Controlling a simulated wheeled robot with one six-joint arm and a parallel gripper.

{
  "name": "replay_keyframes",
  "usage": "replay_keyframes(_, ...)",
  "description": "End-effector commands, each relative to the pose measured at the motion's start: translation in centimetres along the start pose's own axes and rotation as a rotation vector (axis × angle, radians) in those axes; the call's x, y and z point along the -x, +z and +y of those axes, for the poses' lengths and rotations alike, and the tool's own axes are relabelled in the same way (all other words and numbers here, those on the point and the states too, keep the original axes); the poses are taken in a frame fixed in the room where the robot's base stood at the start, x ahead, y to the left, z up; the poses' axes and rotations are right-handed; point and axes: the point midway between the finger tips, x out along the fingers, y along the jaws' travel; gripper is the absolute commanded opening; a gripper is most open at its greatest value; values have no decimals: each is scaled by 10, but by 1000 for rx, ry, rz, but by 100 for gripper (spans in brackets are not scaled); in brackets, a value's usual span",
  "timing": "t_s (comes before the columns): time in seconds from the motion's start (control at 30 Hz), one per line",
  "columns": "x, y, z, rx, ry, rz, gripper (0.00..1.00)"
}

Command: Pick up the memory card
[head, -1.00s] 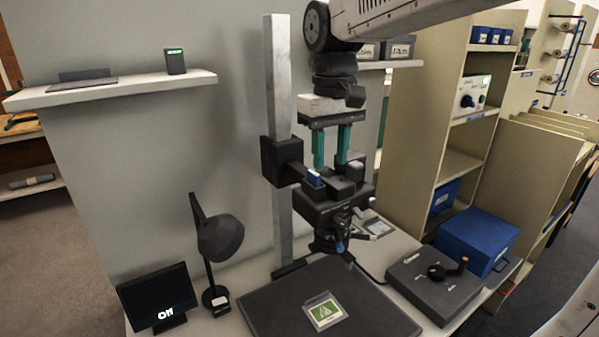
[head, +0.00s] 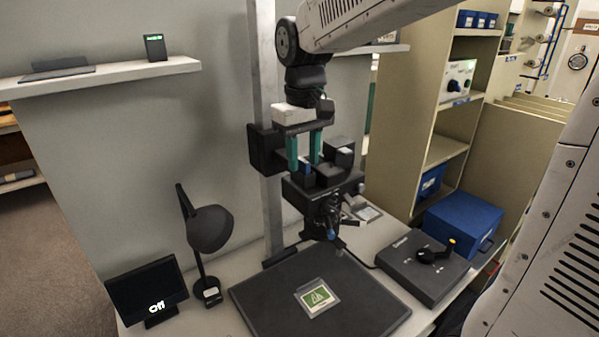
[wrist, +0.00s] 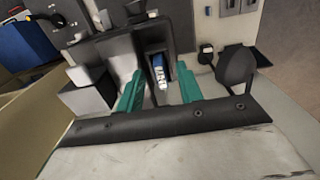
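The memory card (wrist: 160,76), blue with a white label, stands in a slot of the dark camera rig (head: 300,190) on the column. In the head view a bit of blue card (head: 307,167) shows between the fingers. My gripper (head: 303,164) points down over the rig with its two teal fingers apart. In the wrist view the fingers of my gripper (wrist: 160,72) are on either side of the card, with gaps showing. The card's lower part is hidden in the slot.
A black box (head: 341,152) stands on the rig, close right of the fingers. The column (head: 264,100) rises behind. Below are a dark baseboard (head: 265,300) with a green card (head: 318,297), a lamp (head: 210,228), a screen reading "Off" (head: 148,292), a control box (head: 420,268) and a blue box (head: 462,222).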

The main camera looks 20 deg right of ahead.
Motion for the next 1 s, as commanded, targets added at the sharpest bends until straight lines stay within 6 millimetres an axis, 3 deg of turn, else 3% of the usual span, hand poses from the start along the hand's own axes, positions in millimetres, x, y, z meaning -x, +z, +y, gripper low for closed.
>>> replay_keyframes(0.07, 0, 0, -1, 1, 0, 0, 36)
replay_keyframes(0.2, 0, 0, -1, 2, 0, 0, 0)
replay_keyframes(0.63, 4, -1, -2, 3, 0, 2, 0)
replay_keyframes(0.9, 36, -1, -2, 3, 1, 4, 0)
replay_keyframes(1.0, 39, 18, -6, 3, 0, 3, 0)
